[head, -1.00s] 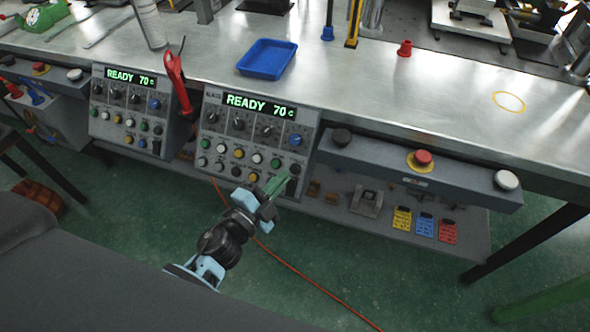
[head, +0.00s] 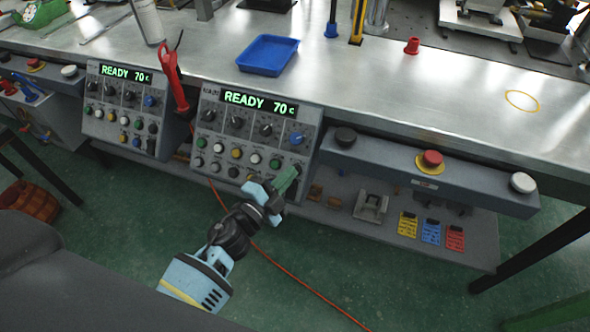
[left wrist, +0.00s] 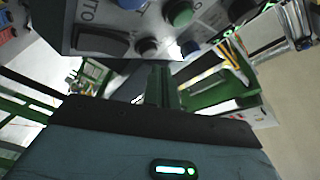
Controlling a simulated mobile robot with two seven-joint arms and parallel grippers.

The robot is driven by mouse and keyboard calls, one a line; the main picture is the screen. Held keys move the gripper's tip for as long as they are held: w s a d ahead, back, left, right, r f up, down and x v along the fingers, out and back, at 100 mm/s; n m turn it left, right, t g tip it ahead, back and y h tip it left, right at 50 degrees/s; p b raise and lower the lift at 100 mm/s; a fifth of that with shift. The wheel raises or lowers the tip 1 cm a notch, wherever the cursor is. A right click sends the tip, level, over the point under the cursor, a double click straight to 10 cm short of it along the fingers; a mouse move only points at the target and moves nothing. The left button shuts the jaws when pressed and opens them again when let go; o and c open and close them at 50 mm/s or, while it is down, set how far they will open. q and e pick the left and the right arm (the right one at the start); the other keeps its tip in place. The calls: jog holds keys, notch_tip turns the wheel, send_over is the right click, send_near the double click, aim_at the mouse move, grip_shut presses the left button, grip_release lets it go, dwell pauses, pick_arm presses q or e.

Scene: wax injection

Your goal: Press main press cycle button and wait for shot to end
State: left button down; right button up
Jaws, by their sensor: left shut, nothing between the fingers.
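The nearer control panel (head: 250,138) stands at the front of the bench, its display lit green with "READY 70 c". It carries rows of knobs and green, white, yellow and black buttons. I cannot tell from the labels which one is the main press cycle button. My left gripper (head: 287,180) is shut and empty at the panel's lower right corner and covers part of it. In the left wrist view its green fingers (left wrist: 161,86) point at the panel's edge (left wrist: 100,40), close to a black switch and round buttons. Contact cannot be told. My right gripper is not in view.
A front bar carries a black button (head: 345,137), a red mushroom button (head: 432,159) and a white button (head: 523,183). A second panel (head: 125,112) also reads "READY 70 c". A blue tray (head: 268,56) lies on the bench (head: 370,90). An orange cable (head: 300,287) crosses the floor.

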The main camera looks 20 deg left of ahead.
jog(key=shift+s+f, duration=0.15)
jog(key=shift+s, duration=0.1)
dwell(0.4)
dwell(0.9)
pick_arm(q)
jog(key=shift+w+f, duration=0.25)
jog(key=shift+w, duration=0.1)
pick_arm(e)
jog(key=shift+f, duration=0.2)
